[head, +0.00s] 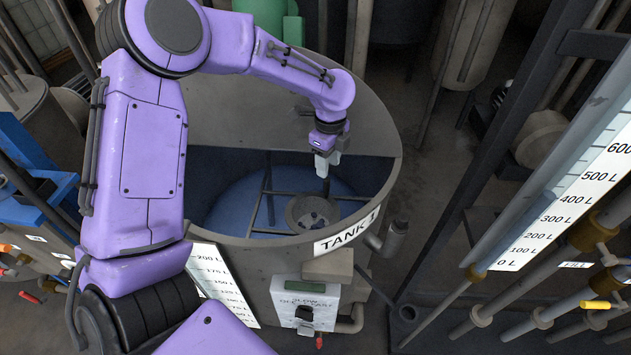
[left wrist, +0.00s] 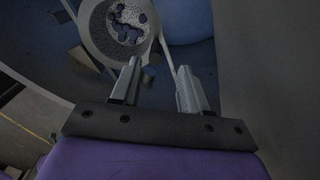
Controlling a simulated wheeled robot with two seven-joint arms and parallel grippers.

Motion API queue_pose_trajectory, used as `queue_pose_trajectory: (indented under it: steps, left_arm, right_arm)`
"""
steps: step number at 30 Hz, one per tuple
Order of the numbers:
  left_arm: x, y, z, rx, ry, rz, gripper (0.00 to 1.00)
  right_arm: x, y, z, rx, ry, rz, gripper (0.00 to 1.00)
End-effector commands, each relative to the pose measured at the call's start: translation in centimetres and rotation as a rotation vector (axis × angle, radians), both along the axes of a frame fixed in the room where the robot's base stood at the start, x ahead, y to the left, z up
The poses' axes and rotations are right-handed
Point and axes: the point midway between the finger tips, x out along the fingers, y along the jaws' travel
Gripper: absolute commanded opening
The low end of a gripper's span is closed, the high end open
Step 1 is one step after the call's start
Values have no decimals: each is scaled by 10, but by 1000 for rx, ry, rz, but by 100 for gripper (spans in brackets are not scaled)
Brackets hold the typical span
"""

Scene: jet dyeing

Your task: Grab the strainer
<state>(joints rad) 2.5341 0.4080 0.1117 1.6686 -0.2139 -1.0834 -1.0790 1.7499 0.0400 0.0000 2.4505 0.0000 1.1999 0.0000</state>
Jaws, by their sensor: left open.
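The strainer (head: 312,213) is a round grey bowl with a wide rim and dark holes in the middle. It sits on dark crossbars inside the tank marked TANK 1 (head: 392,140). In the left wrist view the strainer (left wrist: 91,28) is at the top, beyond the fingertips and left of centre. My left gripper (head: 325,165) points down into the tank, just above the strainer's far side. In the left wrist view its two fingers (left wrist: 158,82) are apart, with nothing clearly held between them. A thin strip runs down from the strainer's right side toward the fingers; I cannot tell if it is a handle or a bar.
Blue shows inside the tank below the crossbars (head: 268,190). The tank's rim curves close around my left arm. A control box (head: 297,290) is on the tank's front. Pipes with valves and a litre scale (head: 575,200) stand at the right.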

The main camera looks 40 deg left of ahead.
Motion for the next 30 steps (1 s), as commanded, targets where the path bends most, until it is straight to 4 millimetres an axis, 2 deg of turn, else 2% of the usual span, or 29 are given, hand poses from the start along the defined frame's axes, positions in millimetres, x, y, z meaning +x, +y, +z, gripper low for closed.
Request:
queue_pose_trajectory:
  steps: [5,9,12,20,23,24,25,30]
  left_arm:
    - [-2,-1,-20,0,2,-1,45]
    - [-9,-4,-44,0,4,-2,45]
    - [-8,-4,-61,1,2,-4,45]
    - [-7,-5,-67,2,-2,-6,45]
    - [-7,-5,-67,1,-2,-6,16]
    - [-7,-5,-67,1,-2,-6,3]
    - [-7,-5,-67,1,-2,-6,0]
    - [-6,-5,-66,1,-3,-6,0]
  right_arm:
    - [0,0,7,0,0,0,48]
    - [0,0,18,0,0,0,48]
    - [0,0,18,-1,-1,0,48]
    - [0,0,18,0,0,0,48]
    - [0,0,18,0,0,0,48]
    - [0,0,18,0,0,0,48]
    - [0,0,18,0,0,0,48]
    - [0,0,18,-1,-1,0,48]
